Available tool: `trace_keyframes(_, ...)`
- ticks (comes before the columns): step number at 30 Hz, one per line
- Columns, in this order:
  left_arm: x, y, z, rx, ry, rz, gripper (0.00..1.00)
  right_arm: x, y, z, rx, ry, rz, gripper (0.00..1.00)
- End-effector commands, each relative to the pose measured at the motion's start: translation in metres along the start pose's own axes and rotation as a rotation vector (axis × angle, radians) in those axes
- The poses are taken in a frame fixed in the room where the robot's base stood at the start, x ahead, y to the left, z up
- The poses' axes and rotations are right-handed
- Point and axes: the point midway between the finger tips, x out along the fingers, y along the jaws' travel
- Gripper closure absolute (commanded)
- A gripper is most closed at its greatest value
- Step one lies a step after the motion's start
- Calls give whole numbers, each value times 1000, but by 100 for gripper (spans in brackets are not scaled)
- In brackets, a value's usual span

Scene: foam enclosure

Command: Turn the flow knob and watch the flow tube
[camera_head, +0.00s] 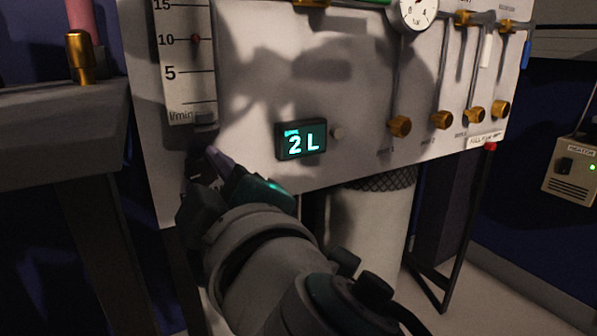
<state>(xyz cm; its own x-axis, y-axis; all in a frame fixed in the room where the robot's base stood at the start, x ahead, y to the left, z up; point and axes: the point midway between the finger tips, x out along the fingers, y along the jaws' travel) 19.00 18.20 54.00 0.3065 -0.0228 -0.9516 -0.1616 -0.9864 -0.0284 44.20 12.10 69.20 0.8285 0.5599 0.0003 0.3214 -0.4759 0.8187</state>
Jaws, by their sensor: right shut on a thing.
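The flow tube (189,85) is a pale vertical scale at the left of the white panel, marked 5, 10, 15 and l/min. Its small red float (195,39) sits level with the 10 mark. My right gripper (213,163) reaches up from below to the panel just under the tube. It is shut on the flow knob, which is mostly hidden by the fingers and in dark shadow. How far the knob is turned cannot be seen. My left gripper is not in view.
A round gauge (418,12) and several brass valves (400,126) are to the right. A white cylinder (368,235) stands below the panel.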

Motion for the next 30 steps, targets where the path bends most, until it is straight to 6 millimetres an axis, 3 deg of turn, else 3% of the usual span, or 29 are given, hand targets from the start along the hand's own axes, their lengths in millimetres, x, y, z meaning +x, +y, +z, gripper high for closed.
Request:
trace_keyframes(1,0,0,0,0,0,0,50,0,0,0,1,0,-1,100)
trace_keyframes(2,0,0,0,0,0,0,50,0,0,0,1,0,-1,56)
trace_keyframes(9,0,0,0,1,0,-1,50,0,0,0,1,0,0,29)
trace_keyframes(20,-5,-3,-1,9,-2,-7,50,-8,1,0,2,-2,-2,29)
trace_keyframes(30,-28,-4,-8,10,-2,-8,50,-70,1,-1,4,-3,-3,29)
